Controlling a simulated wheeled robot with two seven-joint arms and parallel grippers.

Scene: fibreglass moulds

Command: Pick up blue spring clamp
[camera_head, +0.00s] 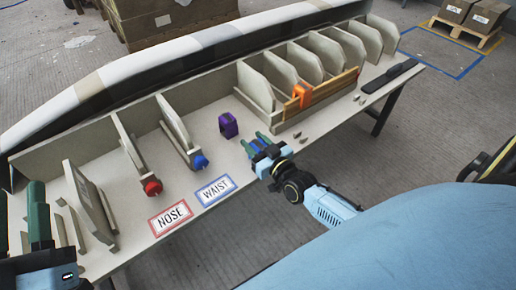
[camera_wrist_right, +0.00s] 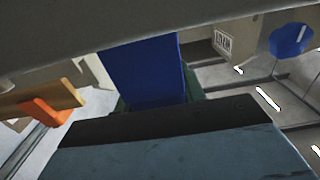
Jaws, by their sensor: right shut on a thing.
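The blue spring clamp (camera_head: 259,146) is between the green fingers of my right gripper (camera_head: 262,142), over the tabletop right of the WAIST label. The gripper is shut on it.
A purple piece (camera_head: 228,125) stands beside the right gripper. Upright panels hold a blue knob (camera_head: 201,162) and a red knob (camera_head: 152,187). An orange clamp (camera_head: 302,94) grips a wooden strip (camera_head: 335,88) at the right. NOSE (camera_head: 170,217) and WAIST (camera_head: 215,189) labels lie in front.

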